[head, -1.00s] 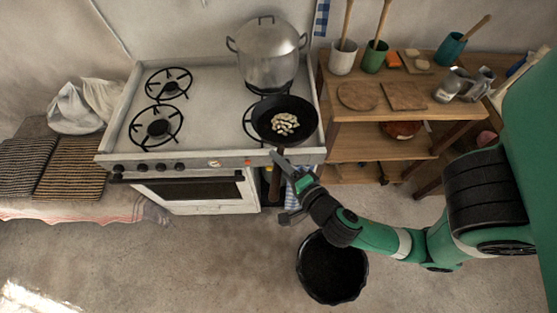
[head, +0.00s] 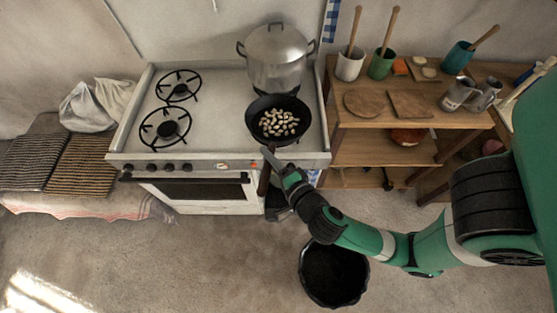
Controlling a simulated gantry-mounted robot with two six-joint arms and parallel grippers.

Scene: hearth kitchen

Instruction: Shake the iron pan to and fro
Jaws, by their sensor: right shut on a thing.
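The black iron pan (head: 302,117) is over the front right burner of the white stove, with its handle (head: 264,178) pointing toward the front edge. Several pale pieces (head: 278,123) lie spread across the middle of the pan. My right gripper (head: 268,162) is shut on the pan's handle at the stove's front edge. The fingertips are small in the picture and partly merge with the dark handle. I cannot tell whether the pan touches the burner. My left gripper is not in view.
A large lidded metal pot (head: 276,62) stands right behind the pan. The left burners (head: 172,128) are empty. A wooden shelf (head: 362,122) with cups, boards and jugs stands to the right. A black bucket (head: 333,272) is on the floor below my right arm.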

